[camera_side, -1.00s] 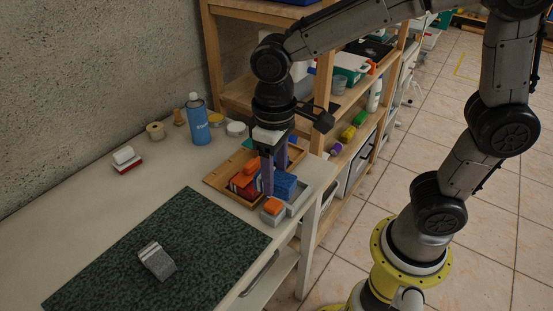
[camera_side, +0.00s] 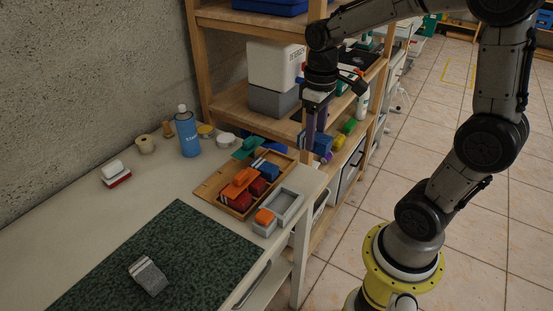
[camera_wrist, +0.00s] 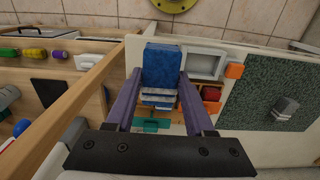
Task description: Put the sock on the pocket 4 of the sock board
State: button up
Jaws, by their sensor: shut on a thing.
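My gripper (camera_side: 318,128) is raised above the back right of the bench, shut on a blue sock (camera_side: 323,144). In the wrist view the blue sock (camera_wrist: 162,66) sits between the two fingers (camera_wrist: 155,100), with white stripes at its near end. The wooden sock board (camera_side: 210,186) lies on the bench, below and left of the gripper. It holds red and blue socks, an orange piece (camera_side: 238,181) on top, and a green piece (camera_side: 248,147) at its far edge. Pocket numbers cannot be read, and the socks hide much of the board.
A grey striped sock (camera_side: 148,275) lies on the green mat (camera_side: 185,230). A blue bottle (camera_side: 187,135) stands behind. Wooden shelves (camera_side: 225,95) rise close by.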

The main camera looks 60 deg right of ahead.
jog(key=w+d+f, duration=0.1)
jog(key=w+f, duration=0.2)
jog(key=w, duration=0.1)
jog(key=w+d+f, duration=0.1)
jog(key=w+f, duration=0.2)
jog(key=w, duration=0.1)
jog(key=w+d+f, duration=0.1)
jog(key=w+f, duration=0.2)
jog(key=w, duration=0.1)
jog(key=shift+w+d, duration=0.25)
jog(key=shift+d, duration=0.05)
jog(key=shift+w+f, duration=0.1)
jog(key=shift+f, duration=0.15)
jog(key=shift+w+d+f, duration=0.1)
jog(key=shift+w+f, duration=0.05)
jog(key=shift+f, duration=1.5)
jog(key=shift+f, duration=0.2)
jog(key=o, duration=1)
jog(key=shift+o, duration=0.2)
